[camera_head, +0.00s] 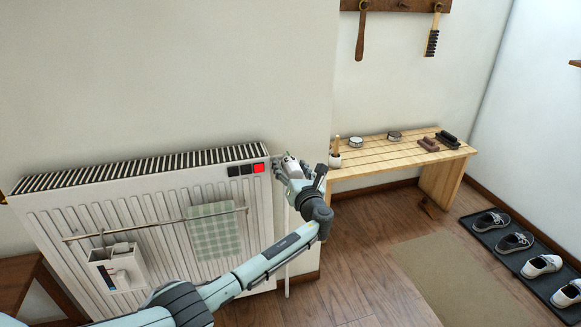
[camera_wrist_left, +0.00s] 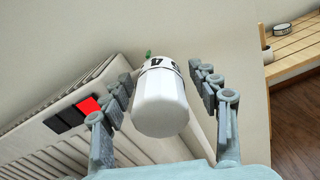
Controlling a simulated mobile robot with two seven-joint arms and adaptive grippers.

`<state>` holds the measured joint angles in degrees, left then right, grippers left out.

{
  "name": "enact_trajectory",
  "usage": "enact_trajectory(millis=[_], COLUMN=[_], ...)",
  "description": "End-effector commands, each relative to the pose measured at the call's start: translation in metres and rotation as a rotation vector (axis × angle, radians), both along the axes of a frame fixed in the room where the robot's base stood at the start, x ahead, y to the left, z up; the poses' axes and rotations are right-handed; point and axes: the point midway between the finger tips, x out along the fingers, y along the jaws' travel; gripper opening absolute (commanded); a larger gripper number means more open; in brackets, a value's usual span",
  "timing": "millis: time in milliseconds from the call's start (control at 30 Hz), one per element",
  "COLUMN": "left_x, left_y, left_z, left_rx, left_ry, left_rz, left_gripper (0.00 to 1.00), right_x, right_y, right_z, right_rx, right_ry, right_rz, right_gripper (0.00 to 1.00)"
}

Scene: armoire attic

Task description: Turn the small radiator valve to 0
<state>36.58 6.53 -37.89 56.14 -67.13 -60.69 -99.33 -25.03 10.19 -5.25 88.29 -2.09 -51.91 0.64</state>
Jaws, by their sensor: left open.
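The small radiator valve (camera_wrist_left: 160,105) is a white knob with a dark-marked number band at its far end, shown in the left wrist view. A 4 and part of another mark show on the band, and a small green pointer sits just beyond it. In the head view the valve (camera_head: 290,160) is at the right end of the white radiator (camera_head: 170,215). My left gripper (camera_wrist_left: 166,98) is open, with one finger on each side of the valve. I cannot tell whether the fingers touch it. My right gripper is out of view.
Three small squares, two black and one red (camera_head: 259,168), are on the radiator's top right corner. A towel (camera_head: 214,231) and a white holder (camera_head: 118,268) hang on its rail. A wooden bench (camera_head: 385,155) with small items stands to the right. Shoes sit on a dark mat (camera_head: 493,243).

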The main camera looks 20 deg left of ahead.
Motion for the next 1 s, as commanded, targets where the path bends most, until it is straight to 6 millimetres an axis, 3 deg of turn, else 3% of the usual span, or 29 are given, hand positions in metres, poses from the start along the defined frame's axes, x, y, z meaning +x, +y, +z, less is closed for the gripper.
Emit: enact_trajectory(millis=[267, 700, 1000], left_x=[-0.016, -0.087, -0.100], left_y=[-0.012, -0.059, -0.067], left_z=[-0.001, -0.001, 0.000], left_rx=[-0.002, -0.001, 0.000], left_ry=[0.000, 0.001, 0.000], left_rz=[-0.003, -0.001, 0.001], left_gripper=[0.61, 0.61, 0.61], right_x=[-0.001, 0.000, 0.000], right_y=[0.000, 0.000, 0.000], right_z=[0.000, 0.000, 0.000], right_rx=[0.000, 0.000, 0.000], right_ry=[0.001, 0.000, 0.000], right_rz=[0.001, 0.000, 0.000], right_gripper=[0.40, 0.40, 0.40])
